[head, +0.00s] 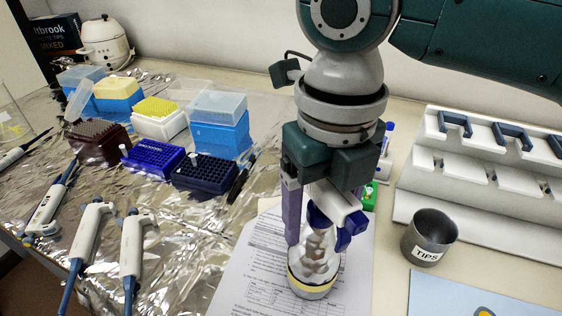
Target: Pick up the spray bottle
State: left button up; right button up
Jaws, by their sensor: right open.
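The spray bottle (313,262) stands upright on printed paper sheets (250,268) in the lower middle of the head view. It has a clear body, a yellow band near its base and a blue and white spray head. My right gripper (318,222) points down over it from above. The jaws are open, with one long finger along the left side of the bottle and the other partly hidden around the spray head at the right. I cannot tell whether either finger touches it. My left gripper is not in view.
A grey TIPS cup (430,237) and a white pipette stand (480,165) are at the right. Tube racks (205,174) and tip boxes (220,123) stand on foil at the left, with several pipettes (92,235) in front. A blue sheet (470,295) lies front right.

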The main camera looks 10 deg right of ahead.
grip_shut()
dwell(0.6)
dwell(0.8)
